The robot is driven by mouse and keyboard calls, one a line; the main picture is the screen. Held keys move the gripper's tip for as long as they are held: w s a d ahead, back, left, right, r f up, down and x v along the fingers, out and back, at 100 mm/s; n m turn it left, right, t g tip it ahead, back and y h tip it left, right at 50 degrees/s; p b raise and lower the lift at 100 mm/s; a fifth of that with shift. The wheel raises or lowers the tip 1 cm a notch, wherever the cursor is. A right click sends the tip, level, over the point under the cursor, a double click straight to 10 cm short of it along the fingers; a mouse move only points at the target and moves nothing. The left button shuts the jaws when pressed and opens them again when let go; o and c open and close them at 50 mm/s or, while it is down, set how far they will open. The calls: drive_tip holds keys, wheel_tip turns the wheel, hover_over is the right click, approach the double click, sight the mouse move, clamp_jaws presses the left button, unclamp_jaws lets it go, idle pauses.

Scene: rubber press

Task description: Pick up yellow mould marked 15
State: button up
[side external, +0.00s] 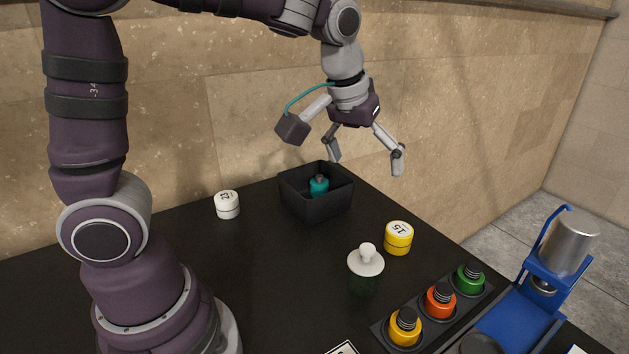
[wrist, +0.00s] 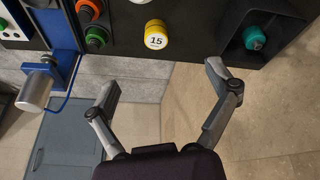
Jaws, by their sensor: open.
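The yellow mould marked 15 (side external: 398,239) is a short yellow cylinder with a white top. It stands upright on the black table (side external: 215,265), in front of and to the right of the black bin. In the wrist view the yellow mould (wrist: 156,36) shows near the top centre, with its number readable. My gripper (side external: 366,165) is open and empty, high above the back of the table near the bin. In the wrist view my gripper (wrist: 163,77) has its fingers spread wide, with the mould beyond the fingertips and apart from them.
A black bin (side external: 316,203) holds a teal bottle (side external: 319,186). A white mould (side external: 227,204) stands left. A rack holds yellow (side external: 404,327), orange (side external: 440,299) and green (side external: 469,278) bottles. A blue press (side external: 517,312) stands right.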

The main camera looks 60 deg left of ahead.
sight(400, 230)
drive_tip(key=w+f+n, duration=0.1)
drive_tip(key=w+f, duration=0.3)
drive_tip(key=f, duration=0.2)
drive_tip(key=w+f+n+y, duration=0.1)
drive_tip(key=w+f, duration=0.3)
drive_tip(key=f, duration=0.3)
drive_tip(key=w+a+f+n+y, duration=0.1)
drive_tip(key=w+f, duration=0.2)
drive_tip(key=f, duration=0.3)
drive_tip(key=shift+w+a+f+g, duration=0.1)
drive_tip(key=shift+w+f+g, duration=0.1)
drive_tip(key=shift+w+g, duration=0.15)
drive_tip(key=c, duration=1.3)
